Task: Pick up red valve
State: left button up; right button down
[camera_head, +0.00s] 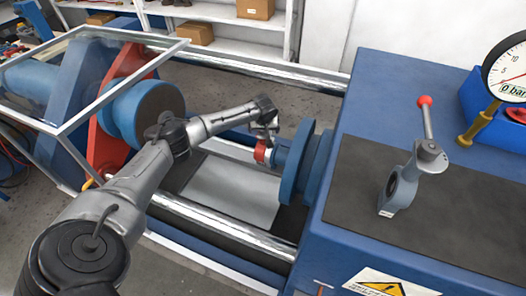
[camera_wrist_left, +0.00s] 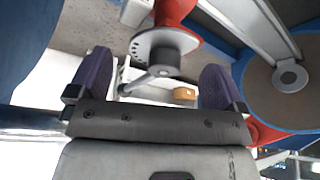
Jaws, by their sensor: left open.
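The red valve (camera_head: 261,152) shows in the head view as a small red body at the end of the blue flange on the machine. In the left wrist view its red body (camera_wrist_left: 174,12), grey notched disc and grey lever lie ahead, between the fingers in the picture. My left gripper (camera_head: 266,132) is just above the valve in the head view. In the left wrist view my left gripper (camera_wrist_left: 157,72) has its two purple-padded fingers wide apart, with nothing held. Whether a finger touches the valve cannot be told. My right gripper is not in view.
A grey valve (camera_head: 404,180) with a red-knobbed lever stands on the dark mat (camera_head: 475,205) at the right. A pressure gauge (camera_head: 508,72) is at the far right. Metal rails (camera_head: 225,228) run beside the flange. A clear guard (camera_head: 70,85) is at the left.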

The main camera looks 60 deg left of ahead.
pick_arm(q)
jog(key=shift+x, duration=0.8)
grip_shut()
jog(key=shift+r, duration=0.15)
dwell(0.4)
